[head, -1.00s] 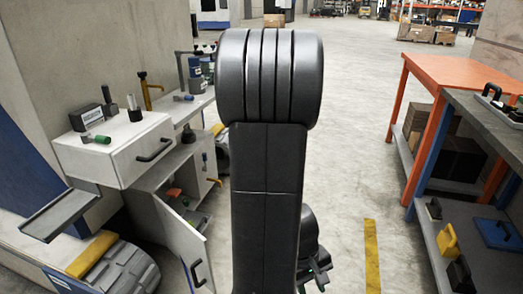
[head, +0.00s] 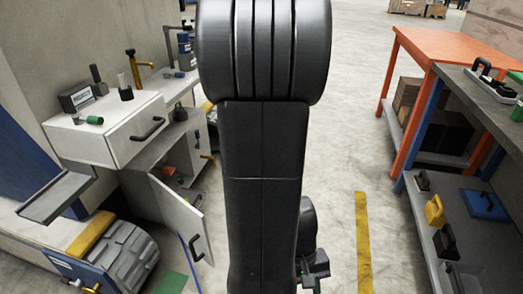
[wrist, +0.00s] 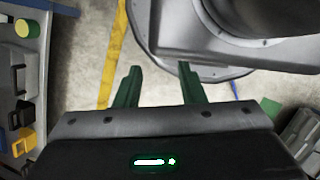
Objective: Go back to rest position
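My gripper (wrist: 159,68) shows in the wrist view with its two green fingers apart and nothing between them. Bare concrete floor and part of my own dark body lie beyond the fingertips. In the head view my black arm stands folded upright in the middle of the picture. It hides most of the gripper end; only a dark part with a bit of green shows low at its right side.
At left stand a white drawer cabinet (head: 108,139) and its open door (head: 180,217). At right are an orange table (head: 440,47) and a grey shelf bench (head: 465,95). A yellow floor stripe (head: 362,235) runs between; the floor around it is clear.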

